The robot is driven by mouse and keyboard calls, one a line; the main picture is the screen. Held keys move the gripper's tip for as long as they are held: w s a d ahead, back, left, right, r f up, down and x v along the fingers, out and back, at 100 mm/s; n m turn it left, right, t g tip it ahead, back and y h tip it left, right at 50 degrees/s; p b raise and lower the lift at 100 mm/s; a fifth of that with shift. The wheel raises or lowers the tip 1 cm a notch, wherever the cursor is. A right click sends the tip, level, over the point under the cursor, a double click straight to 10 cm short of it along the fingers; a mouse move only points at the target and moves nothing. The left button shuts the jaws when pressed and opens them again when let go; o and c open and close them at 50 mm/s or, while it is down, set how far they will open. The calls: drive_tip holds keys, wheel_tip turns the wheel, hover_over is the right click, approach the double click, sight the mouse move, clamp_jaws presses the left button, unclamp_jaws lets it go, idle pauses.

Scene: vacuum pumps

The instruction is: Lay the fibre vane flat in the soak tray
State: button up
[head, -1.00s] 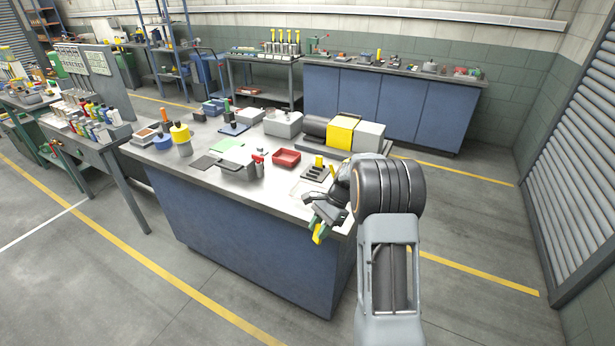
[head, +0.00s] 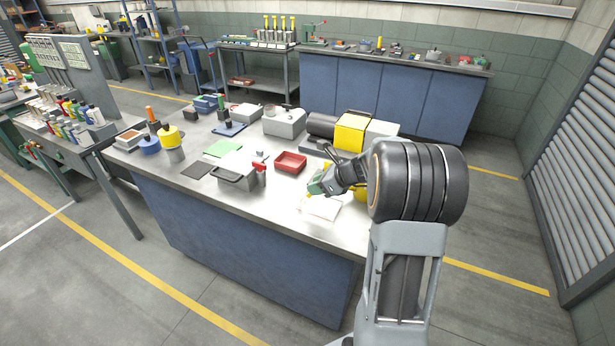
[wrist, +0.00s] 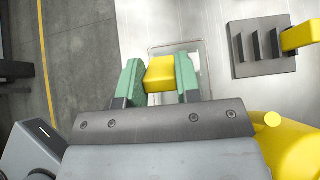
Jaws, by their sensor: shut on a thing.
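My gripper (head: 316,186) hangs over the near right part of the steel bench. In the wrist view its green fingers (wrist: 159,64) are shut on a yellow block-shaped piece (wrist: 160,76), which I take to be the fibre vane; only its top and near face show. Below and beyond it lies a shallow, pale, clear-edged tray (wrist: 178,44), partly hidden by the fingers and the piece. It shows as a pale rectangle in the head view (head: 322,210) and may be the soak tray. The piece appears above the tray; I cannot tell whether they touch.
A dark slotted block (wrist: 263,48) with a yellow part (wrist: 302,36) lies right of the tray. A red tray (head: 290,161) and a grey handled box (head: 237,177) stand farther left. A yellow and grey pump (head: 350,132) stands behind. The bench's front edge is close.

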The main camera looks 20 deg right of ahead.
drive_tip(key=shift+w+d, duration=0.1)
drive_tip(key=shift+a, duration=0.35)
